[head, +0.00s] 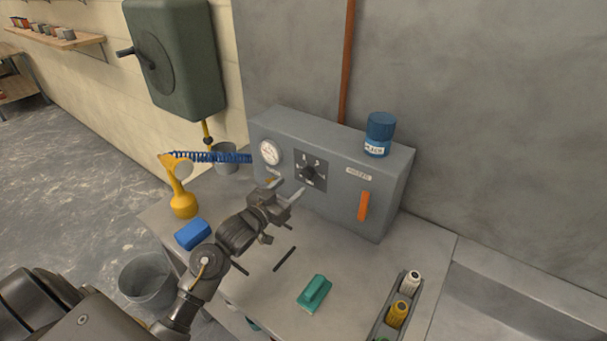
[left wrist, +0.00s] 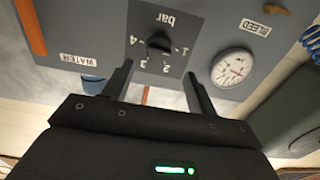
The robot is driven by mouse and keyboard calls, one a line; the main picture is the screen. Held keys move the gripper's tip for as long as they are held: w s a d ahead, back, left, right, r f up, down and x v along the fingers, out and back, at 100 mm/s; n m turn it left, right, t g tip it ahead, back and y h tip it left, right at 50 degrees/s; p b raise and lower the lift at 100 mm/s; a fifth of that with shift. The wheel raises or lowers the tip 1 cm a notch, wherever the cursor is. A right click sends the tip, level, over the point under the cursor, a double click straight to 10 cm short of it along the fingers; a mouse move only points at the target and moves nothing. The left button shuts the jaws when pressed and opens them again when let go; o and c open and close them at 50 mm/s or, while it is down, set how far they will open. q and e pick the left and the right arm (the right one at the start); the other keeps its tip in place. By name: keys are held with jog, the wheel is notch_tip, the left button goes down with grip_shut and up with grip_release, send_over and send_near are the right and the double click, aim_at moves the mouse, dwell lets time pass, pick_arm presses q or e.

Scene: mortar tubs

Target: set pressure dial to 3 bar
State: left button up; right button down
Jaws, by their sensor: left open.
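The pressure dial (head: 309,173) is a dark knob on a dark square plate on the front of a grey box. In the left wrist view, which is upside down, the knob (left wrist: 159,45) is ringed by the numbers 1 to 4 and the word "bar". Which number it points at is not clear. My left gripper (head: 290,188) is open and empty in front of the plate. In the wrist view its fingers (left wrist: 158,70) stand apart, one toward each side of the knob, and do not appear to touch it. My right gripper is not in view.
A round white gauge (head: 270,152) sits left of the dial and an orange handle (head: 364,206) to its right. A blue jar (head: 379,134) stands on the box. On the bench (head: 262,297) are a blue block (head: 193,234), a green float (head: 314,292) and a bottle tray (head: 380,326).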

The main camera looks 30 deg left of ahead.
aim_at(304, 176)
pick_arm(q)
jog(key=w, duration=0.2)
jog(key=w+p, duration=0.1)
jog(key=w, duration=0.1)
jog(key=w+d, duration=0.1)
jog(key=w, duration=0.1)
jog(key=shift+w, duration=0.5)
jog(key=c, duration=1)
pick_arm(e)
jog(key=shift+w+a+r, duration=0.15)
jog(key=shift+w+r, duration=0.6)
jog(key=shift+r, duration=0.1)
